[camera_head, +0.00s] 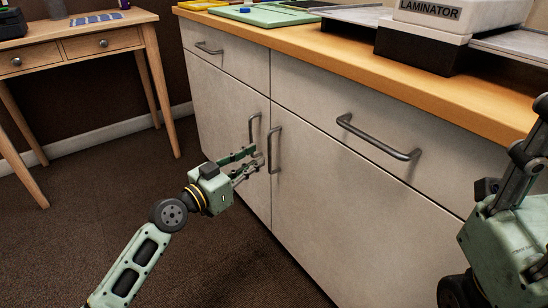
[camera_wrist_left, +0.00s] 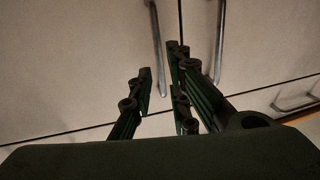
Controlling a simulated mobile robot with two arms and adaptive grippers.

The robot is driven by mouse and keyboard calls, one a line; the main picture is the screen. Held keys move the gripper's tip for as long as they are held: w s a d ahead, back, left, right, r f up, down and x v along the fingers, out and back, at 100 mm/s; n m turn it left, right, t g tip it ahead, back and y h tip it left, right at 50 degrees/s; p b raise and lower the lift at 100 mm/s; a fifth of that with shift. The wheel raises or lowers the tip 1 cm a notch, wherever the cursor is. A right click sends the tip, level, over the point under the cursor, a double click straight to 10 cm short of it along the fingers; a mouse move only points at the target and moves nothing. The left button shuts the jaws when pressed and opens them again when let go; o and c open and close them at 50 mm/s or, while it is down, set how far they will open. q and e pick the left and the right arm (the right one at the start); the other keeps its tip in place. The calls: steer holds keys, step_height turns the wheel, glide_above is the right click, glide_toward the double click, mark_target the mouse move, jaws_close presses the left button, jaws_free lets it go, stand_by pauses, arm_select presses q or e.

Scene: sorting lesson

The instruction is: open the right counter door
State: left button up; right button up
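The right counter door (camera_head: 345,210) is a pale grey panel, flush with the cabinet front. Its upright metal bar handle (camera_head: 272,151) is near its left edge. My left gripper (camera_head: 259,161) is open, its fingertips close to this handle. In the left wrist view, which looks upside down, the handle (camera_wrist_left: 157,45) runs down into the gap between the fingers (camera_wrist_left: 160,88). Whether they touch it I cannot tell. My right gripper (camera_head: 520,175) is at the right edge, partly cut off, and its fingertips do not show clearly.
The left counter door (camera_head: 222,105) is closed, its handle (camera_head: 252,130) just beside. Drawers with a bar handle (camera_head: 375,140) lie above the doors. The wooden countertop (camera_head: 440,92) carries a laminator (camera_head: 445,12) and a green tray (camera_head: 265,14). A wooden desk (camera_head: 80,45) stands left; the carpet between is clear.

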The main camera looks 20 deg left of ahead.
mark_target(270, 170)
arm_select(q)
steer(key=b+x, duration=0.1)
steer(key=x, duration=0.5)
steer(key=shift+w+d, duration=0.2)
steer(key=shift+w, duration=0.15)
steer(key=shift+c, duration=0.5)
jaws_close()
